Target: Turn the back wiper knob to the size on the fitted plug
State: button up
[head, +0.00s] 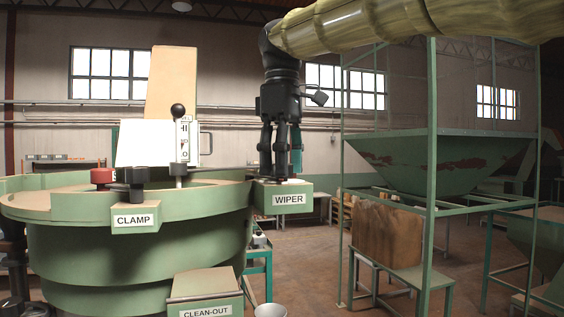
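My gripper (272,172) points straight down over the green box labelled WIPER (291,199) on the right side of the bowl's rim. Its dark fingertips are at the top of that box. A small pale plate (288,181) shows on the box top by the fingertips. The wiper knob itself is not distinguishable; the fingers may hide it. I cannot tell whether the fingers are closed on anything. No fitted plug or size mark on one can be made out.
The green bowl (140,250) carries a CLAMP box (112,218) with a black knob (136,180), a red knob (101,177) and a ball-topped lever (178,112). A CLEAN-OUT box (205,285) is below. A green framed hopper (440,160) stands right. Floor between is mostly open.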

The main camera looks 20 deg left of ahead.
jog(key=shift+r, duration=0.15)
jog(key=shift+r, duration=3.65)
jog(key=shift+c, duration=0.5)
